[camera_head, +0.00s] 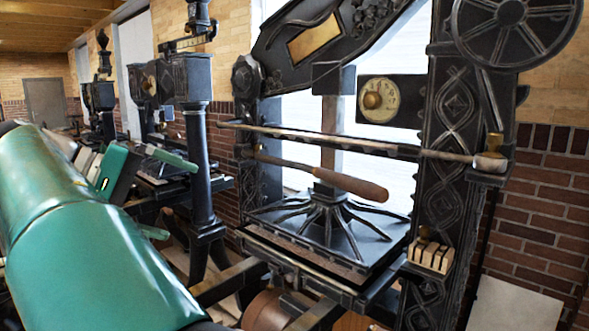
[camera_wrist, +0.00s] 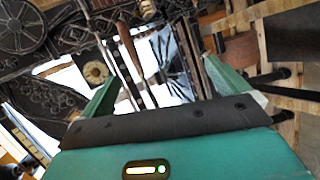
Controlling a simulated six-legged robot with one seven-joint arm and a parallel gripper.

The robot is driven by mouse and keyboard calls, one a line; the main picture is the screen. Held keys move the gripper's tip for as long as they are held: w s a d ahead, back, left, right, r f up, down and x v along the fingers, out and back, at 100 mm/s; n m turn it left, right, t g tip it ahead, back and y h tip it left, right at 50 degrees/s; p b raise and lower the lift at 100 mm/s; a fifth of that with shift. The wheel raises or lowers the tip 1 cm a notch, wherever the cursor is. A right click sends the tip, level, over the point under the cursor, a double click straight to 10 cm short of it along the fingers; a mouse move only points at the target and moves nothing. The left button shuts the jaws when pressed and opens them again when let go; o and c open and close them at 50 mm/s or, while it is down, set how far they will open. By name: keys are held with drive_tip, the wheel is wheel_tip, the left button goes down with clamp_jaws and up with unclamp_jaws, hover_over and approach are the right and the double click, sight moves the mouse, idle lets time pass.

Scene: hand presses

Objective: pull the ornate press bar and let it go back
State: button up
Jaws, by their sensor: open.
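The ornate black press (camera_head: 450,120) stands at the right in the head view. Its press bar (camera_head: 350,185) is a dark rod with a brown wooden handle, slanting across the front of the press above the ribbed platen. In the wrist view the wooden handle (camera_wrist: 130,52) shows beyond my fingers, in the gap between them and nearer the left finger. My green gripper (camera_head: 183,200) is left of the bar in the head view. It is open and empty, and its two fingers also show in the wrist view (camera_wrist: 163,72). No contact with the bar is visible.
A long horizontal rod (camera_head: 345,143) crosses the press just above the bar. A brass dial (camera_head: 378,100) sits on the press behind. A black column (camera_head: 202,165) of another press stands near my gripper. A small wooden slotted block (camera_head: 431,256) is at the lower right.

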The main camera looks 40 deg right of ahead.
drive_tip(key=s+a+r, duration=0.2)
drive_tip(key=s+a, duration=0.1)
drive_tip(key=s, duration=0.3)
drive_tip(key=shift+s+a, duration=0.15)
drive_tip(key=shift+a, duration=0.1)
idle(0.4)
drive_tip(key=shift+r, duration=0.1)
drive_tip(key=w+d+f+n+t+y, duration=0.15)
drive_tip(key=d+f+y, duration=0.3)
drive_tip(key=f, duration=0.65)
drive_tip(key=d+f+n+y, duration=0.25)
drive_tip(key=d+f, duration=0.35)
drive_tip(key=f, duration=0.4)
drive_tip(key=s+a+f+m+t+y, duration=0.1)
drive_tip(key=s+a+f+t+y, duration=0.4)
drive_tip(key=s+a, duration=0.6)
drive_tip(key=shift+s+f+t, duration=0.55)
drive_tip(key=shift+f+t, duration=0.6)
drive_tip(key=shift+f, duration=0.6)
